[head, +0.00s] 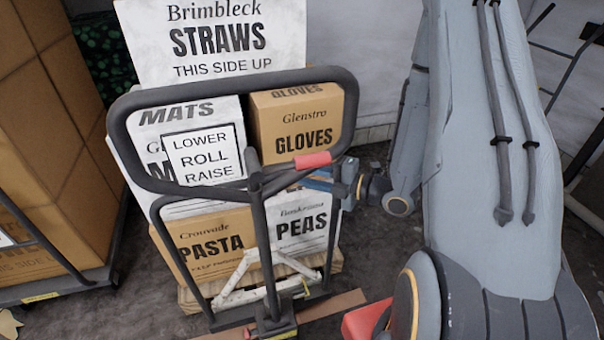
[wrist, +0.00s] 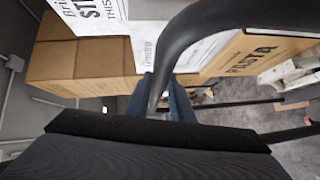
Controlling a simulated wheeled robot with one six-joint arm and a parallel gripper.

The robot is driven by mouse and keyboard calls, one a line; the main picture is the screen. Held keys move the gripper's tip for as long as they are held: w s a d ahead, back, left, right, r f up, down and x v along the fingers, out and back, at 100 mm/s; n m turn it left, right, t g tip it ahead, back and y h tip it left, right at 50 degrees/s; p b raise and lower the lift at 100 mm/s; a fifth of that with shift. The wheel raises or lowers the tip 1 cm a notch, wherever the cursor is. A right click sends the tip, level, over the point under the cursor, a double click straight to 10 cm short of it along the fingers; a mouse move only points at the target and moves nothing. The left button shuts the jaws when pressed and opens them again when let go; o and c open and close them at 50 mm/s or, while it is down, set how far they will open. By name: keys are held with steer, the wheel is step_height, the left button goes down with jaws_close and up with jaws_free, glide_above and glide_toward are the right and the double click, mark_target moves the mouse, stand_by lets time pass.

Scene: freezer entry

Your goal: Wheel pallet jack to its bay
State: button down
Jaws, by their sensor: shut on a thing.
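The pallet jack (head: 266,235) stands in the middle of the head view, with a black loop handle, a red lever and a "LOWER ROLL RAISE" plate. A wooden pallet (head: 335,264) stacked with boxes stands just behind its handle. My gripper (head: 324,181) is at the right side of the handle loop, its blue fingers shut on the black tube. In the wrist view the handle tube (wrist: 178,62) runs down between the fingers (wrist: 168,100). The jack's forks are hidden by the load. I cannot pick out a bay.
A tall stack of brown cartons (head: 60,150) stands on a dark cart close at the left. A black wire rack (head: 572,62) stands at the right edge. A pale wall (head: 360,50) is behind the load. A brown strip (head: 335,305) lies across the grey floor in front.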

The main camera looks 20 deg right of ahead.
steer(key=shift+d+f, duration=0.25)
steer(key=shift+w, duration=0.1)
steer(key=c, duration=1.6)
jaws_free()
steer(key=shift+w+d, duration=0.1)
steer(key=shift+o, duration=0.2)
steer(key=b+v, duration=0.1)
steer(key=v, duration=0.7)
steer(key=shift+b, duration=0.35)
